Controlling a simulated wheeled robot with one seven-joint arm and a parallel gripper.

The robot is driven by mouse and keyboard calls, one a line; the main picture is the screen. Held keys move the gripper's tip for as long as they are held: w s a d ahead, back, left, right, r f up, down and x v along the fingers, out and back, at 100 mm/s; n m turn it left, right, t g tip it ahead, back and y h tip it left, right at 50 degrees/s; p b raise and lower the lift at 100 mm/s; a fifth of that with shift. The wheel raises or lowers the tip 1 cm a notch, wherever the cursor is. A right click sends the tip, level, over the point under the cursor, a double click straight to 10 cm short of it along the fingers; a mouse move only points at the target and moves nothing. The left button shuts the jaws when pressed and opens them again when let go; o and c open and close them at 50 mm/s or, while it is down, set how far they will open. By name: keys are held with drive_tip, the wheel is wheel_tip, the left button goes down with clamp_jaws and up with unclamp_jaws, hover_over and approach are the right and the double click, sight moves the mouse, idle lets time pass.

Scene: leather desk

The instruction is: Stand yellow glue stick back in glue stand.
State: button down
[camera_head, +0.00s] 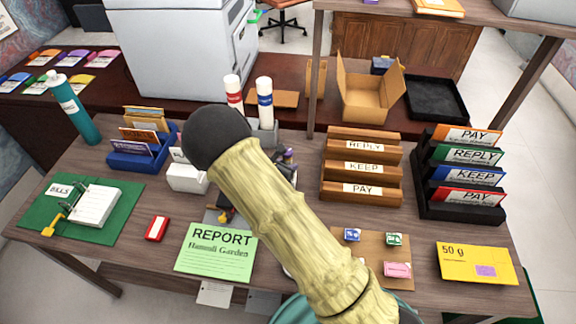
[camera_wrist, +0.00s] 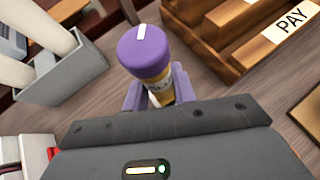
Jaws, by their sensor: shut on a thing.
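The yellow glue stick (camera_wrist: 158,88) has a purple cap with a white mark. My gripper (camera_wrist: 160,97) is shut on it, with a purple finger on each side of its body. In the wrist view the stick's cap points up toward the camera. The grey glue stand (camera_wrist: 78,78) is to the left of the held stick and apart from it. In the head view the stand (camera_head: 269,136) is partly behind my arm and holds white sticks with a red label (camera_head: 234,97) and a blue label (camera_head: 265,100). My arm hides most of the gripper there.
The wooden tiered rack (camera_head: 361,168) labelled REPLY, KEEP and PAY is close right of the gripper. A white box (camera_head: 187,178) is left of the arm. A green REPORT sheet (camera_head: 216,252) lies in front. A blue letter holder (camera_head: 137,157) stands farther left.

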drive_tip(key=shift+f+b, duration=1.45)
drive_tip(key=shift+f, duration=0.2)
drive_tip(key=c, duration=1.1)
unclamp_jaws()
drive_tip(key=shift+r, duration=0.1)
drive_tip(key=shift+o, duration=0.2)
drive_tip(key=v, duration=1.7)
drive_tip(key=shift+r, duration=0.15)
